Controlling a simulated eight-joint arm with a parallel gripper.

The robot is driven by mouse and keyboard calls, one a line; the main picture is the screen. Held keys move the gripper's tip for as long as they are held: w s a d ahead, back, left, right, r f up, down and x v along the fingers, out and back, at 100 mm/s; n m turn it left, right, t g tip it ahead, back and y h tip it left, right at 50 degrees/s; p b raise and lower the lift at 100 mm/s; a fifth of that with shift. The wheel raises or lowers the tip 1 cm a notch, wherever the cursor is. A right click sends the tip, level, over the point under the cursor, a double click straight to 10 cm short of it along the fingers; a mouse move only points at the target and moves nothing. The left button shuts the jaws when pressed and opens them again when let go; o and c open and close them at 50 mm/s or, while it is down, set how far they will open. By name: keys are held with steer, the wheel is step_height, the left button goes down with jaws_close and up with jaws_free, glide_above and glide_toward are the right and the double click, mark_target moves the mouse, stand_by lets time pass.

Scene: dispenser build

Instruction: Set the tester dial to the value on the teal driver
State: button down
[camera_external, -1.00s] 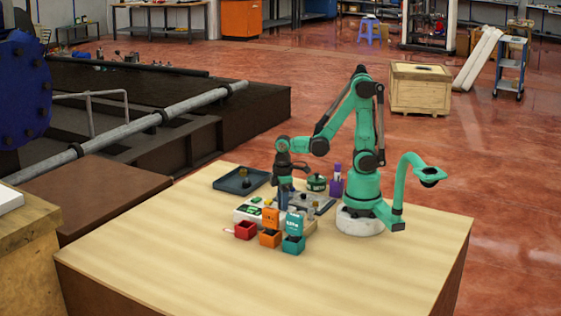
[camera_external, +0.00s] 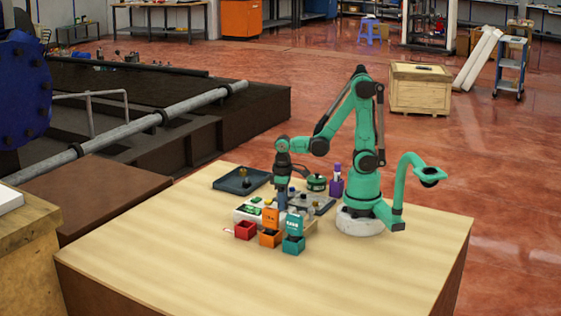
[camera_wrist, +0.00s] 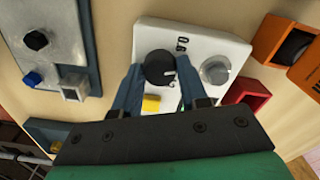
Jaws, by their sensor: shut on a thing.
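The white tester (camera_wrist: 208,98) fills the middle of the wrist view, with a round black dial (camera_wrist: 159,66) bearing a white pointer mark, a dark marking like digits, a silver knob (camera_wrist: 215,70) and a yellow button (camera_wrist: 151,104). My gripper (camera_wrist: 158,74) has its two blue fingers on either side of the dial and is shut on it. In the external view my gripper (camera_external: 282,197) points down over the tester (camera_external: 243,213). The teal driver (camera_external: 294,224) stands upright in a teal box at the tester's front; its pale marking is too small to read.
An orange driver (camera_external: 270,217) stands in an orange box left of the teal one, beside a red box (camera_external: 245,231). A dark tray (camera_external: 241,180), a green round object (camera_external: 316,183) and a purple holder (camera_external: 336,186) stand behind. The table's front left is clear.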

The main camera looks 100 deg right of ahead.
steer(key=shift+m, duration=1.9)
steer(key=shift+c, duration=2.4)
jaws_free()
steer(key=shift+r, duration=2.8)
steer(key=w+a+r+n+t, duration=0.4)
steer(key=w+a+n+t, duration=0.1)
steer(key=a+n+t, duration=0.2)
steer(key=shift+a+n, duration=0.75)
steer(key=shift+n, duration=0.15)
